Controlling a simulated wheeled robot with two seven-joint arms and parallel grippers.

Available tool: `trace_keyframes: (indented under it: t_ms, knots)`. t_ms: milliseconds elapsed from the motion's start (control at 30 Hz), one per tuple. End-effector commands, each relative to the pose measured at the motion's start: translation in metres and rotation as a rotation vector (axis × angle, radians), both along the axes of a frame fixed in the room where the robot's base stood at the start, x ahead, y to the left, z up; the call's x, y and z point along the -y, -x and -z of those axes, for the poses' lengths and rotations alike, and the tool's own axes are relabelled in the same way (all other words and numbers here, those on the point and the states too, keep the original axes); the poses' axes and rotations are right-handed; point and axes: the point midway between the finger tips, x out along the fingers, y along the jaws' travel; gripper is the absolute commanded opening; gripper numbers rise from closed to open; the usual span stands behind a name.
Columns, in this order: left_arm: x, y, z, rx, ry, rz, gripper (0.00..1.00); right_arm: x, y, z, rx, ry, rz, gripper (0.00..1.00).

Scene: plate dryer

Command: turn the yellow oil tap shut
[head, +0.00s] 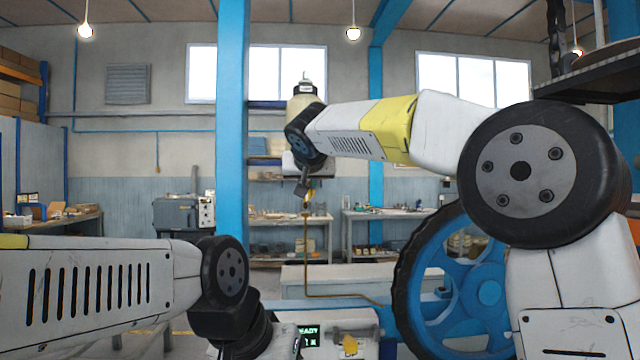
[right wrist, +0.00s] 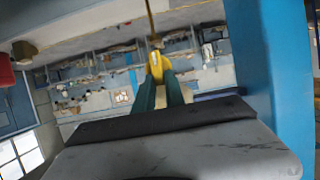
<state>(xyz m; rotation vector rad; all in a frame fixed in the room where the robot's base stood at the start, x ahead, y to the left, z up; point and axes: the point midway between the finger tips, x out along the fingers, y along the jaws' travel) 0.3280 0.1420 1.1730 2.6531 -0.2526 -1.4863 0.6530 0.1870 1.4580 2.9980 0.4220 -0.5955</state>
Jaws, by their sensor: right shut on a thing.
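The yellow oil tap (head: 308,196) sits at the top of a thin brass pipe, below the pale oil bottle (head: 306,98). My right gripper (head: 303,187) reaches it from above and looks small and dark in the head view. In the right wrist view the green fingers of this gripper (right wrist: 160,84) are closed on the yellow tap (right wrist: 157,66). The fingers hide part of it, and I cannot tell exactly how far it is turned.
A blue post (head: 233,150) stands just left of the bottle. The brass pipe (head: 306,250) runs down, then right towards a large blue wheel (head: 470,295). Shelves stand behind.

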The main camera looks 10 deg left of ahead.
Motion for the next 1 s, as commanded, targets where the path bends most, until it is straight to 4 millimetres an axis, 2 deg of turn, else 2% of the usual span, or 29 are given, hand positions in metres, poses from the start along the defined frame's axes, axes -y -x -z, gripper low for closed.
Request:
trace_keyframes:
  t_ms: [367, 1000]
  knots:
    - [0.000, 0.000, 0.000, 0.000, 0.000, 0.000, 0.36, -0.004, 0.001, 0.002, 0.034, 0.128, -0.001, 0.00]
    - [0.000, 0.000, 0.000, 0.000, 0.000, 0.000, 0.36, -0.018, 0.005, 0.008, 0.196, 0.690, -0.003, 0.00]
